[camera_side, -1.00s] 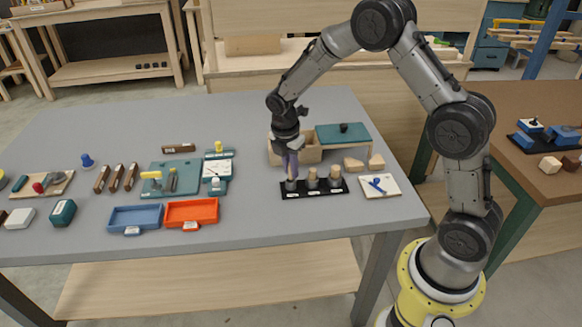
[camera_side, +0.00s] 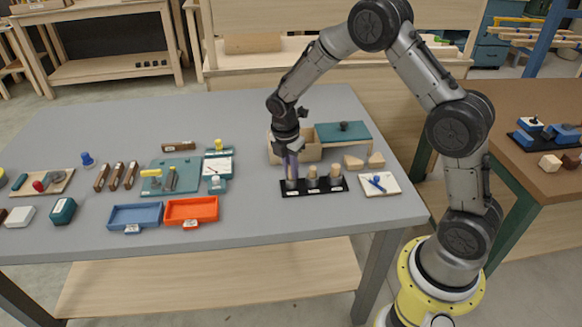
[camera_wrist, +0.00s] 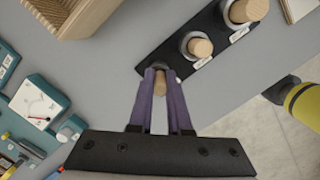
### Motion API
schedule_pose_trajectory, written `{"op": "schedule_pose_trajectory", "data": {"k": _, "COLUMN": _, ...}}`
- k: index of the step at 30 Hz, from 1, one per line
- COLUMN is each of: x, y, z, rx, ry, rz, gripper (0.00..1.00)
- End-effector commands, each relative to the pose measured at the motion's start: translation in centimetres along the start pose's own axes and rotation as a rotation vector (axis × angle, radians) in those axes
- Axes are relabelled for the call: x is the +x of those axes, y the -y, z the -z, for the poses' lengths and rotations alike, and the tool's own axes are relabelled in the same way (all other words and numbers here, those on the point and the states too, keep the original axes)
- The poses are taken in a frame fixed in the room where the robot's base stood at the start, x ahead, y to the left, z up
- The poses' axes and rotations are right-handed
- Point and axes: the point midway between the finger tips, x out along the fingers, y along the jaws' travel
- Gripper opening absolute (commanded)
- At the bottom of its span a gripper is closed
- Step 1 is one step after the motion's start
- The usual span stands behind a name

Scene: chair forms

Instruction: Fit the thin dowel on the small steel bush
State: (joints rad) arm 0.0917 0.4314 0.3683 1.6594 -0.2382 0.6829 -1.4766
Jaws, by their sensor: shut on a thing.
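A black base strip (camera_side: 323,187) lies on the grey table with steel bushes in a row. The small steel bush (camera_side: 291,185) is at its left end, under my gripper. My gripper (camera_side: 291,170) points down with its purple fingers shut on the thin dowel. In the wrist view the pale wooden end of the thin dowel (camera_wrist: 160,82) shows between the fingertips (camera_wrist: 159,76), over the end of the strip. The fingers hide the small bush there. I cannot tell whether the dowel is in the bush or just above it.
The middle bush (camera_side: 312,181) and the large bush (camera_side: 335,180) hold thicker dowels close to my fingers. A white card (camera_side: 380,184) lies to the right. An orange tray (camera_side: 191,210) lies to the left.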

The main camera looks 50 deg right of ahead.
Motion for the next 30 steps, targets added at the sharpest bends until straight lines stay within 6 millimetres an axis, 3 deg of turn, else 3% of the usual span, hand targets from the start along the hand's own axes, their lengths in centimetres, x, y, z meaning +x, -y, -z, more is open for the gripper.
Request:
{"op": "schedule_pose_trajectory", "data": {"k": 14, "x": 0.32, "y": -0.01, "z": 0.05, "rx": 0.000, "ry": 0.000, "rz": 0.000, "gripper": 0.00}}
{"op": "schedule_pose_trajectory", "data": {"k": 30, "x": -0.62, "y": -0.05, "z": -0.10, "rx": 0.000, "ry": 0.000, "rz": -0.001, "gripper": 0.00}}
